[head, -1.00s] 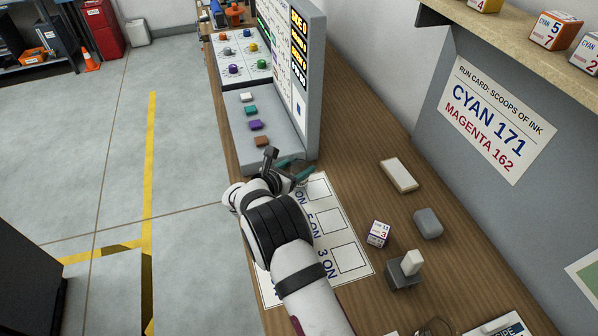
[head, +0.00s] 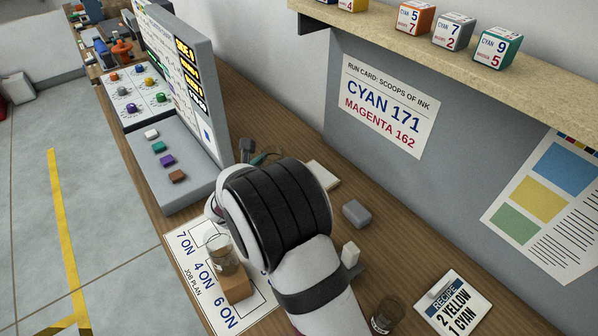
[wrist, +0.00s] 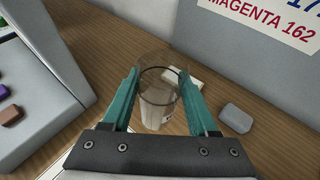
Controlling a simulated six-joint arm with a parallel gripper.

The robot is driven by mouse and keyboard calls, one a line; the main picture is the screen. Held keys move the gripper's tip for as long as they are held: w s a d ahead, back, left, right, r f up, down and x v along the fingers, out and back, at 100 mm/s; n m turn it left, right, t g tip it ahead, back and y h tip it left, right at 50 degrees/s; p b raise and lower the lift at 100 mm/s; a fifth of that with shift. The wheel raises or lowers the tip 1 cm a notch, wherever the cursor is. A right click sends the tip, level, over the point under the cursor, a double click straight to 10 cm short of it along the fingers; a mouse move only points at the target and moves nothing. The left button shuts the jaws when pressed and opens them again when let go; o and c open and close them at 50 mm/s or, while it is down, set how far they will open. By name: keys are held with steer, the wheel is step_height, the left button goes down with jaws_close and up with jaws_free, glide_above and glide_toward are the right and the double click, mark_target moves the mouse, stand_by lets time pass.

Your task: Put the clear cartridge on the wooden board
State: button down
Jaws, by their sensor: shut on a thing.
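My gripper (wrist: 160,100) is shut on a clear, see-through cylindrical cartridge (wrist: 158,112) in the wrist view. The cartridge's round rim shows between the teal fingers, above the wood-grained bench. In the head view my gripper (head: 260,158) is beyond my arm, near the grey console, and the held cartridge is mostly hidden there. The bench top (head: 400,240) is brown wood. A flat pale block (head: 323,176) lies on it, partly behind my arm, and also shows behind the cartridge in the wrist view (wrist: 185,78).
Another clear jar (head: 222,255) stands at a brown block (head: 236,289) on the job plan sheet (head: 190,245). The console (head: 170,170) is left of my gripper. A grey block (head: 356,213), a dark jar (head: 387,314) and a recipe card (head: 455,303) are right of my arm.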

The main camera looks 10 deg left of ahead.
steer(key=w+d+r+m+h, duration=0.1)
steer(key=w+d, duration=0.3)
steer(key=d, duration=0.8)
steer(key=w+d+r+m+h, duration=0.15)
steer(key=w+d, duration=0.35)
steer(key=d, duration=0.6)
steer(key=shift+g, duration=0.4)
steer(key=shift+w+a+f, duration=0.7)
steer(key=shift+a+f, duration=1.05)
steer(key=shift+f, duration=0.2)
steer(key=shift+w+a+f, duration=0.65)
steer(key=shift+a+f, duration=1.05)
steer(key=shift+f, duration=0.3)
steer(key=shift+w+a+f, duration=0.7)
steer(key=shift+a+f, duration=1.05)
steer(key=shift+f, duration=0.2)
steer(key=shift+f, duration=0.15)
steer(key=shift+c, duration=0.8)
jaws_free()
